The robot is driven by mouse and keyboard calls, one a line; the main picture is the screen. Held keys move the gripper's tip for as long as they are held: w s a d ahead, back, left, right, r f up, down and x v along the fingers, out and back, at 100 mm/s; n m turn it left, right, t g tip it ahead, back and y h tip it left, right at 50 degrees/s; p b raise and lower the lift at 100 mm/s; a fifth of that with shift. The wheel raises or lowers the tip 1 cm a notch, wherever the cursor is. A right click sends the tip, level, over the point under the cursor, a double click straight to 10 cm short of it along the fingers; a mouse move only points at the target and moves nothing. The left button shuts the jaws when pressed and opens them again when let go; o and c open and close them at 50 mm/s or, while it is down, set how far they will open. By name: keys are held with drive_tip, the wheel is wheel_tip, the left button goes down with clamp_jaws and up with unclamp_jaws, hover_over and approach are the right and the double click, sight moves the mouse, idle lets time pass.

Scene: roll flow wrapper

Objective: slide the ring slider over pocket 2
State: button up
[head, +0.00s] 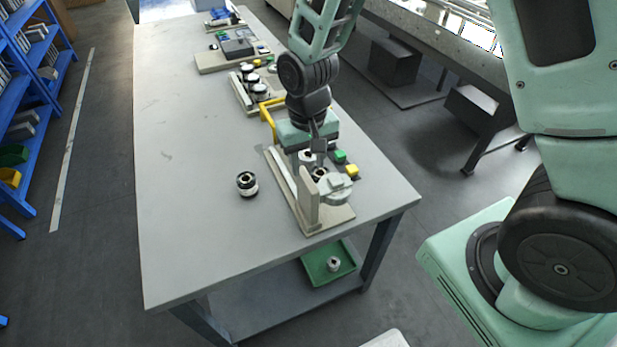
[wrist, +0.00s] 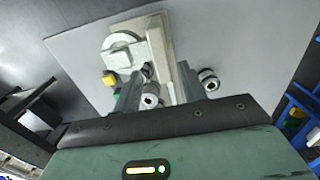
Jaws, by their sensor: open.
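My gripper (head: 317,152) is open above the near fixture (head: 322,222) on the table. In the wrist view its two fingers (wrist: 157,86) stand apart, with a metal-and-black roller-like piece (wrist: 150,98) seen between them. I cannot tell whether they touch it. The fixture has an upright beige plate (head: 308,200) and a pale green round part with a raised bar (head: 336,188); this part also shows in the wrist view (wrist: 122,50). I cannot tell for certain which piece is the ring slider or which place is pocket 2. My gripper partly hides the fixture's far end.
A loose black-and-silver roll (head: 247,184) stands left of the fixture. A green button (head: 339,156) and a yellow button (head: 352,170) sit on its right. Another fixture with rolls (head: 247,97) lies farther back. The table's left side (head: 185,150) is clear.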

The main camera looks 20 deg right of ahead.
sight(307, 179)
wheel_tip(307, 179, down, 7)
drive_tip(key=shift+r+p, duration=0.1)
drive_tip(key=shift+p, duration=0.35)
clamp_jaws()
